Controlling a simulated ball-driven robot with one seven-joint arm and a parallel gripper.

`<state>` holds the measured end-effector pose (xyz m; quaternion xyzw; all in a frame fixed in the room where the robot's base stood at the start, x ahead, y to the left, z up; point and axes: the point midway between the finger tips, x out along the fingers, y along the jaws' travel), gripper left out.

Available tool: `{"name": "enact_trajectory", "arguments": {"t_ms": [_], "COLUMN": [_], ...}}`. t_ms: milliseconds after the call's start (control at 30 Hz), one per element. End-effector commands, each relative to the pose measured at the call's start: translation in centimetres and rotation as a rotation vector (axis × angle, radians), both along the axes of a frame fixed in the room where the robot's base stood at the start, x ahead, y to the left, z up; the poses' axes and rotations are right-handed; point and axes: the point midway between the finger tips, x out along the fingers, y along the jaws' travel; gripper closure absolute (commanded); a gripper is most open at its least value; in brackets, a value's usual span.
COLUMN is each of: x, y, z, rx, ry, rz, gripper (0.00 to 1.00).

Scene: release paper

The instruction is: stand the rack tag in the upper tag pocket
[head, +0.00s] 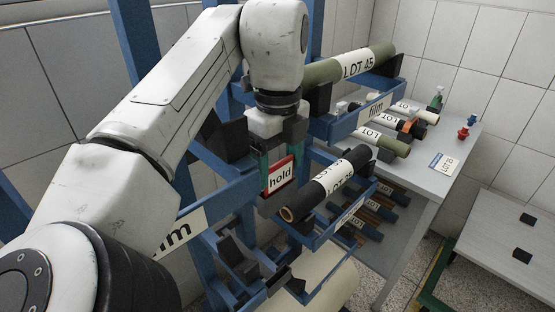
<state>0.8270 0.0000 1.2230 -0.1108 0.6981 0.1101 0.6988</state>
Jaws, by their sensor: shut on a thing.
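The rack tag (280,178), a white card reading "hold" with a red border, hangs upright below my gripper (281,158). The gripper points down and its greenish fingers are shut on the tag's upper part. The tag is in front of the blue rack (225,198), near its middle upright and left of a dark roll. I cannot make out the upper tag pocket, and cannot tell whether the tag's lower edge touches anything.
A dark LOT roll (308,198) lies on a rack arm close right of the tag. A green LOT 45 roll (323,71) lies higher, behind the gripper. A grey table (431,169) with several rolls and small red and green items stands at right. Empty cradles (243,262) are below.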

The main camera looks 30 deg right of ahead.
Motion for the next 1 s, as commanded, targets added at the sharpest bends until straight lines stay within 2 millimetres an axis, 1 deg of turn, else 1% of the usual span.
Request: {"name": "enact_trajectory", "arguments": {"t_ms": [167, 200, 433, 467, 767, 867, 1000], "x": [0.0, 0.0, 0.0, 0.0, 0.0, 0.1, 0.1], "y": [0.0, 0.0, 0.0, 0.0, 0.0, 0.0, 0.0], "z": [-0.2, -0.2, -0.2, -0.2, 0.1, 1.1, 3.6], "rx": [0.000, 0.000, 0.000, 0.000, 0.001, 0.000, 0.000], "ry": [0.001, 0.000, 0.000, 0.000, -0.001, -0.003, -0.002], "rz": [0.000, 0.000, 0.000, 0.000, 0.000, 0.000, 0.000], "gripper": [0.60, 0.24, 0.02, 0.01, 0.01, 0.01, 0.01]}}
